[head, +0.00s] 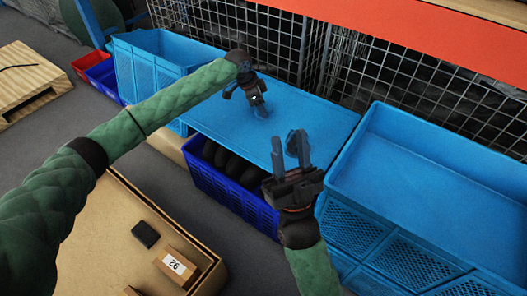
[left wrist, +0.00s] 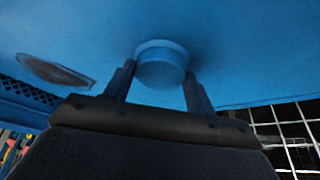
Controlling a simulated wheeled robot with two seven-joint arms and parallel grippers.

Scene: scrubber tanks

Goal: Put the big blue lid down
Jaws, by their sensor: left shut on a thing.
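The big blue lid (head: 315,115) is a flat bright blue panel in the middle of the head view. It lies over the back of a dark blue crate (head: 235,197), whose dark round contents show below the lid's front edge. I cannot tell whether the lid touches the crate. My left gripper (head: 259,108) is shut on the lid's round blue knob (left wrist: 160,68), with a finger on each side in the left wrist view. The lid's surface (left wrist: 240,45) fills the upper part of that view. My right gripper (head: 288,143) is open and empty, in front of the lid's front edge.
Large light blue crates stand at the left (head: 150,62) and right (head: 430,185) of the lid. A wire mesh fence (head: 400,85) and an orange beam (head: 420,38) are behind. A cardboard-coloured surface (head: 105,235) with small boxes is at the lower left.

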